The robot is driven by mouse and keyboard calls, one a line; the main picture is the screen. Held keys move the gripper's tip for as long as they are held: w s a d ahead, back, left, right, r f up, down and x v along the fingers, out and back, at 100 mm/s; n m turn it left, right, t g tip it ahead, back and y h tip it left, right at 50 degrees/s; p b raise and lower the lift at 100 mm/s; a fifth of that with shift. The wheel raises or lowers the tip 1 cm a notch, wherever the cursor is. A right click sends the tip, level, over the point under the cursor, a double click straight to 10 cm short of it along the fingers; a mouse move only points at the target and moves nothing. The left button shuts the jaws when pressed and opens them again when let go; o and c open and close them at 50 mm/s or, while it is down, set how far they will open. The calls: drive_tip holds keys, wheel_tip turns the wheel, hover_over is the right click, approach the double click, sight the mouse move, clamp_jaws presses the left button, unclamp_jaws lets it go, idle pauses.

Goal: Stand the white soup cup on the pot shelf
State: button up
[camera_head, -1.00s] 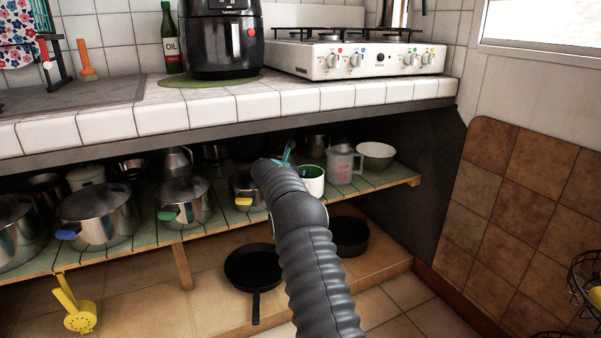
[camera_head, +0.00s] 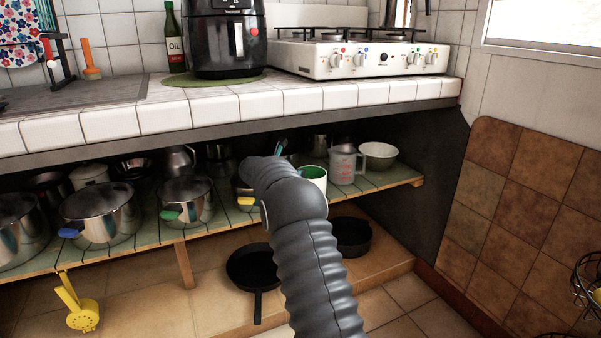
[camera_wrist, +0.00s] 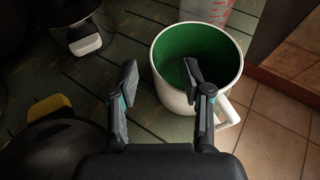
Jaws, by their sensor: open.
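The white soup cup (camera_head: 315,176), green inside, stands upright on the pot shelf (camera_head: 384,187), partly hidden behind my arm in the head view. In the wrist view the cup (camera_wrist: 164,78) is seen from above, with its handle at the lower right. My gripper (camera_wrist: 162,77) is open and empty. Its right finger overlaps the cup's mouth; its left finger is left of the cup, over the shelf boards. I cannot tell whether the right finger touches the cup. In the head view my arm hides most of the gripper.
A measuring jug (camera_head: 345,165) and a pale bowl (camera_head: 378,156) stand right of the cup. Steel pots (camera_head: 187,200) fill the shelf to the left. The counter edge (camera_head: 233,111) overhangs the shelf. Black pans (camera_head: 252,266) lie below.

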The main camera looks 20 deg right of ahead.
drive_tip(key=shift+v, duration=2.75)
